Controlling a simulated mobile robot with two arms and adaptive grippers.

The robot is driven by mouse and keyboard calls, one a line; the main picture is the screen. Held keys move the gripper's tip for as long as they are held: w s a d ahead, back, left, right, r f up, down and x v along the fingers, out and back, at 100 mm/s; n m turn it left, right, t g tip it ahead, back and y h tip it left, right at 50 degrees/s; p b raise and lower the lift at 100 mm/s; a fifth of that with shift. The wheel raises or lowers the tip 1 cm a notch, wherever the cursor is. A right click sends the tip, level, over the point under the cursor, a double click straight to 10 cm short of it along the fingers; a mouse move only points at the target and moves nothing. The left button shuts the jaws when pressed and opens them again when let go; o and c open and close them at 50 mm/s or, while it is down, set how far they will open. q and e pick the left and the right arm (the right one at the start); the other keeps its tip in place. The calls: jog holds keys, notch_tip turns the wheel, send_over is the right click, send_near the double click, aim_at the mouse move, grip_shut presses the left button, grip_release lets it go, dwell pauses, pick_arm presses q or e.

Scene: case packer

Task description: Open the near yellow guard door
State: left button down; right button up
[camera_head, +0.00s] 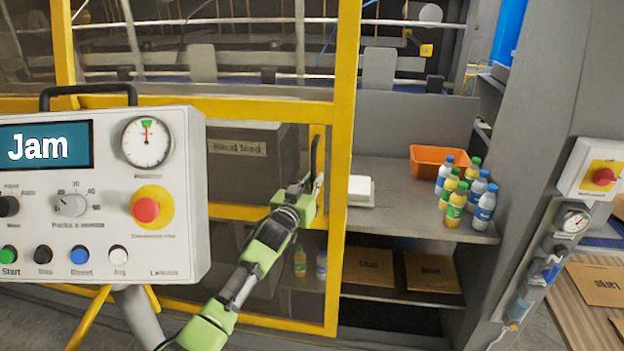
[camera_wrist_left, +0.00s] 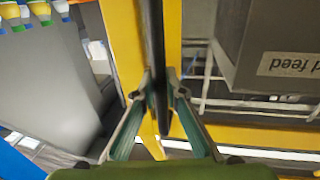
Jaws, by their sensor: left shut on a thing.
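The near yellow guard door (camera_head: 343,170) has a yellow frame with see-through panels, and its right edge stands in front of the grey shelf. A black upright handle (camera_head: 314,155) is on the door near that edge. My left gripper (camera_head: 316,186) is at the handle in the head view. In the left wrist view the two fingertips (camera_wrist_left: 158,92) close on the black handle (camera_wrist_left: 155,45) from both sides, beside the yellow frame (camera_wrist_left: 122,40). My right gripper is not in view.
A control panel reading "Jam" (camera_head: 105,190) stands at the left front. The grey shelf (camera_head: 400,200) right of the door holds several bottles (camera_head: 462,195), an orange bin (camera_head: 430,160) and a white stack (camera_head: 359,190). A grey post with a red switch (camera_head: 604,176) stands at right.

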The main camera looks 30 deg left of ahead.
pick_arm(q)
jog(key=shift+w+d+f, duration=0.1)
jog(key=shift+d, duration=0.2)
jog(key=c, duration=2.1)
grip_release()
jog(key=shift+a, duration=0.5)
jog(key=shift+d, duration=0.1)
jog(key=s, duration=0.4)
jog(key=s+d, duration=0.1)
jog(key=s, duration=0.7)
jog(key=shift+d, duration=0.2)
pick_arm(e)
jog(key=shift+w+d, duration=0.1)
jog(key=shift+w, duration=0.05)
